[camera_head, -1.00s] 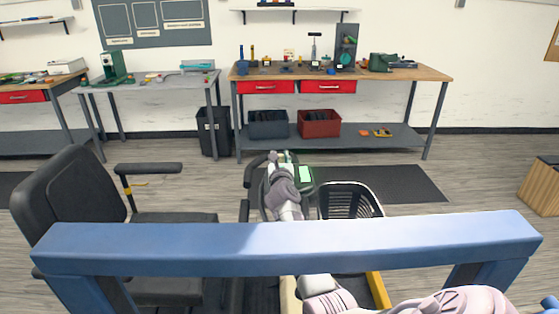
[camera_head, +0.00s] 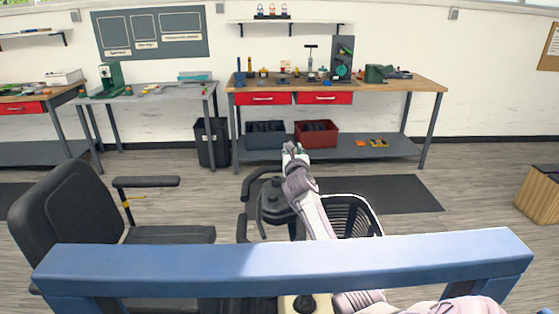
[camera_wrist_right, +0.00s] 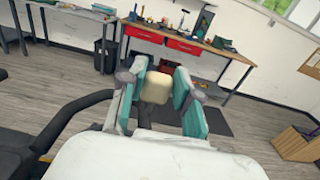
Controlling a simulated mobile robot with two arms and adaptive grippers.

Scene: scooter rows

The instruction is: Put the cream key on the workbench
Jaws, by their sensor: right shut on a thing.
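The cream key (camera_wrist_right: 156,88) is a small cream block between the teal finger pads of my right gripper (camera_wrist_right: 160,92). The gripper is shut on it and holds it in the air. In the head view my right gripper (camera_head: 293,149) is raised near the middle, and the key cannot be made out there. The workbench (camera_head: 414,84) has a wooden top and two red drawers. It stands against the back wall, beyond the gripper, and also shows in the right wrist view (camera_wrist_right: 229,53). My left gripper is not in view.
Tools and a green machine (camera_head: 376,73) stand on the workbench, with bins (camera_head: 316,134) on its lower shelf. A grey table (camera_head: 150,92) and a black bin (camera_head: 211,142) stand to its left. A dark mat (camera_head: 400,192) lies in front. A black seat (camera_head: 70,215) and a basket (camera_head: 352,216) are nearer.

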